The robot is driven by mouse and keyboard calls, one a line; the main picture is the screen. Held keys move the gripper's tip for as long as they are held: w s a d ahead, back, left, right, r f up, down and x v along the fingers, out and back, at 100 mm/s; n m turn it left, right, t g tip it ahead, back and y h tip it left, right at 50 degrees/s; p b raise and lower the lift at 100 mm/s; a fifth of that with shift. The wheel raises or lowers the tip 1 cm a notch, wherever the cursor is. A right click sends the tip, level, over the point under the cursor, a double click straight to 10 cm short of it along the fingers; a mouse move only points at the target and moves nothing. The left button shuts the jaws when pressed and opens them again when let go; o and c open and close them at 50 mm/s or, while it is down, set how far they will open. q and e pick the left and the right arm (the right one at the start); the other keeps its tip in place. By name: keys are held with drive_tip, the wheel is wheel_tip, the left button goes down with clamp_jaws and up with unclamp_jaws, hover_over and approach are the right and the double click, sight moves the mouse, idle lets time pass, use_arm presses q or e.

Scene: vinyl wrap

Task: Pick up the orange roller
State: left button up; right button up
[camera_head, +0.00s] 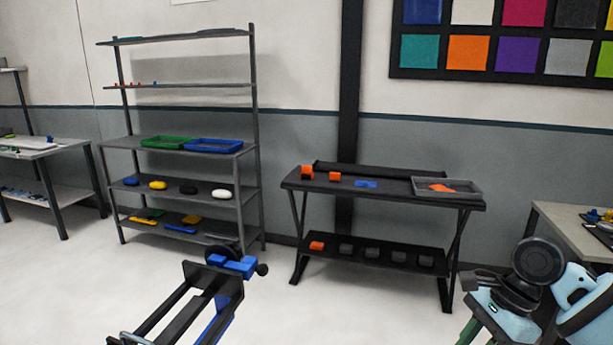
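Several small orange pieces are in view, and they are too small to tell which is the orange roller. An orange block (306,171) stands at the left end of the black table (405,196), and a second orange block (335,176) is just right of it. A flat orange piece (439,187) lies in the grey tray (474,188) at the table's right end. Another orange block (316,245) sits on the table's lower shelf.
A blue piece (366,184) lies mid-table. A metal shelf rack (182,141) with trays stands left. White floor is open before the table.

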drive_tip(key=s+a+f+n+t+y, duration=0.1)
drive_tip(key=s+a+f+n+t, duration=0.2)
drive_tip(key=f, duration=0.5)
drive_tip(key=s+a+f+n, duration=0.1)
drive_tip(key=a+f+n, duration=0.25)
drive_tip(key=f, duration=0.45)
drive_tip(key=s+a+f+n+t+y, duration=0.15)
drive_tip(key=a+f, duration=0.25)
drive_tip(key=f, duration=0.4)
drive_tip(key=s+d+f+n+t+h, duration=0.1)
drive_tip(key=s+f+n, duration=0.3)
drive_tip(key=s, duration=0.6)
drive_tip(key=s+d+f+n+t+h, duration=0.1)
drive_tip(key=s+f+n+t+h, duration=0.3)
drive_tip(key=s, duration=0.6)
drive_tip(key=n, duration=0.2)
drive_tip(key=shift+s+d+n, duration=0.3)
drive_tip(key=shift+s+d, duration=0.05)
drive_tip(key=shift+s, duration=0.05)
drive_tip(key=shift+d+f, duration=0.1)
